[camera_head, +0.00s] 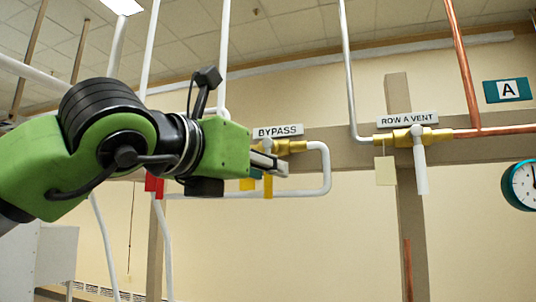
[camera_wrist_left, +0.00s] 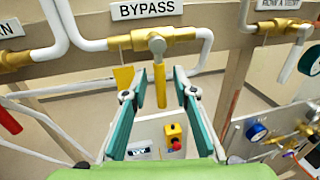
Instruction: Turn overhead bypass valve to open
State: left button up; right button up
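The bypass valve is a brass body (camera_head: 290,147) on a white pipe under a BYPASS sign (camera_head: 278,131). Its yellow handle (camera_wrist_left: 159,86) hangs straight down from a grey hub (camera_wrist_left: 157,45). In the head view the handle's lower end (camera_head: 268,187) shows below my left gripper (camera_head: 276,166), which hides its upper part. My left gripper's teal fingers are open, one on each side of the handle in the left wrist view, with gaps visible on both sides. My right gripper is not in view.
A ROW A VENT valve (camera_head: 402,138) with a white handle (camera_head: 420,170) is to the right. A red handle (camera_head: 153,184) is to the left. White pipe (camera_head: 327,170) loops beside the bypass valve. A yellow tag (camera_wrist_left: 123,77) hangs beside its handle. A panel (camera_wrist_left: 150,135) is lower behind.

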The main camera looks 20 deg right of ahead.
pick_arm(q)
jog(key=shift+w+d, duration=0.5)
jog(key=shift+w, duration=0.05)
grip_shut()
jog(key=shift+f, duration=0.1)
